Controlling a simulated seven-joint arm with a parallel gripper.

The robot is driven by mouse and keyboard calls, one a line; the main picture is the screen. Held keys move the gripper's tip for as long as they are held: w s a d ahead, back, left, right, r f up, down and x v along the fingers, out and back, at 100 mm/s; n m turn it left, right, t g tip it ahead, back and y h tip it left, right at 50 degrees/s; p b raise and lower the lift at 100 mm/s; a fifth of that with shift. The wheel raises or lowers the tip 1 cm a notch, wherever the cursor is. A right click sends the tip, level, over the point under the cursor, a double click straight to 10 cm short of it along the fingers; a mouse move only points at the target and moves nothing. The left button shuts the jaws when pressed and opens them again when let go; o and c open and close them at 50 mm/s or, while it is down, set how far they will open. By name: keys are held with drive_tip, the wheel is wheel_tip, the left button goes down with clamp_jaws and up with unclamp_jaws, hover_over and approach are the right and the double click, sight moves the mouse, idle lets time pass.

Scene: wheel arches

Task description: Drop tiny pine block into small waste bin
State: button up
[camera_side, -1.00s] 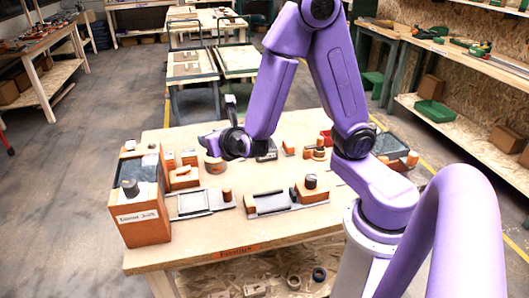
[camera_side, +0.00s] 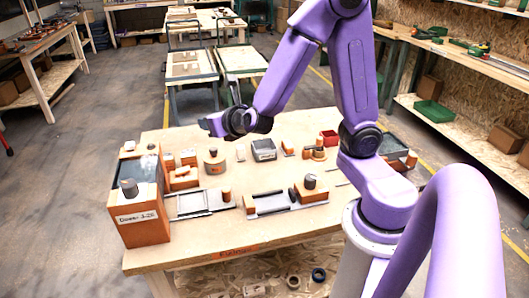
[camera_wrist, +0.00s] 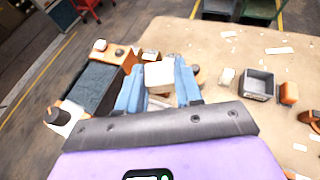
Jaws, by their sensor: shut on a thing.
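My gripper (camera_wrist: 158,86) has two blue fingers closed on a small pale block (camera_wrist: 159,73), which I take as the tiny pine block. In the side view, my gripper (camera_side: 214,124) is raised above the back left of the table; the block cannot be made out there. A small grey open-topped box (camera_wrist: 259,85), likely the small waste bin, stands on the table to the right of the gripper. It also shows in the side view (camera_side: 264,150), apart from the gripper, and looks empty.
A tall orange box with a dark top (camera_side: 140,205) stands at the table's left edge. Orange fixtures (camera_side: 183,177), a round orange piece (camera_side: 214,165), metal rails (camera_side: 268,202) and a red bin (camera_side: 329,137) stand around. Bare tabletop (camera_side: 240,222) shows in front.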

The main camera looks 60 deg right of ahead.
drive_tip(key=d+f+m+g+h, duration=0.2)
drive_tip(key=d+f+m, duration=0.15)
drive_tip(key=d, duration=0.65)
drive_tip(key=d+f+m+g+h, duration=0.2)
drive_tip(key=d+f+h, duration=0.15)
drive_tip(key=d, duration=0.55)
drive_tip(key=d+f+m+g+h, duration=0.25)
drive_tip(key=d+f, duration=0.25)
drive_tip(key=d, duration=0.5)
drive_tip(key=shift+m, duration=0.3)
drive_tip(key=shift+w+f, duration=0.15)
drive_tip(key=shift+f, duration=1.1)
drive_tip(key=shift+w+f, duration=0.15)
drive_tip(key=shift+f, duration=1.1)
drive_tip(key=shift+y, duration=0.3)
drive_tip(key=o, duration=1.1)
drive_tip(key=v, duration=1.7)
drive_tip(key=shift+a, duration=0.25)
